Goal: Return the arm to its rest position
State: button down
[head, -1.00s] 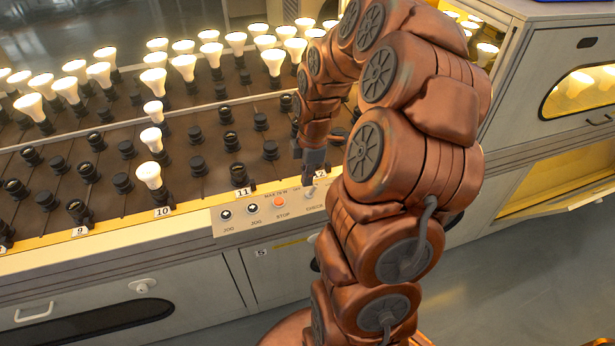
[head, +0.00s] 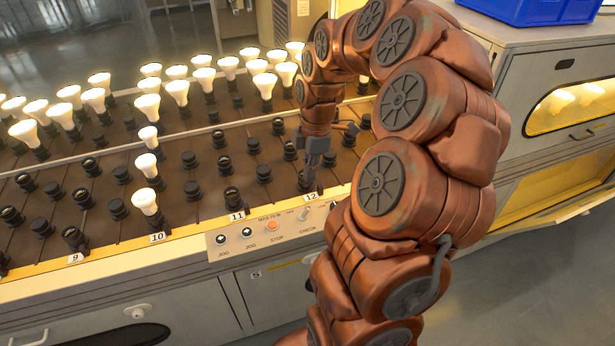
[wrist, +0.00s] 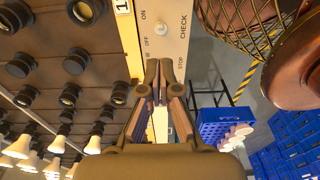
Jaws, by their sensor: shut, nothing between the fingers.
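My copper-coloured arm (head: 425,150) arches up and over from the lower right and comes down at the front edge of the bulb rack. My gripper (head: 311,182) points down near the label 12, above the rack's front edge. In the wrist view my gripper (wrist: 161,66) is shut and empty, with its fingertips together in front of the control panel (wrist: 168,30) marked ON, OFF, CHECK and STOP. The fingers look apart from the panel, but the exact gap cannot be told.
The rack (head: 110,222) holds several lit bulbs (head: 145,200) and many empty black sockets (head: 193,190). The panel (head: 262,236) juts from its front edge. A cabinet with a lit window (head: 575,100) carries a blue crate (head: 530,8) at right. Blue crates (wrist: 222,122) also show in the wrist view.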

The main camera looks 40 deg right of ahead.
dwell(0.5)
jog(key=s+a+r+m+g+p, duration=0.1)
jog(key=s+a+r+m+p, duration=0.2)
jog(key=a, duration=0.5)
jog(key=s+a+r+m+p, duration=0.1)
jog(key=s+a+r+m, duration=0.1)
jog(key=s+a+r, duration=0.45)
jog(key=s+a+m+g+h+p, duration=0.1)
jog(key=s+a+m+p, duration=0.2)
jog(key=s+a+m, duration=0.5)
jog(key=s+a, duration=0.1)
jog(key=s, duration=0.2)
jog(key=shift+s+r+m, duration=0.25)
jog(key=shift+r+m, duration=0.05)
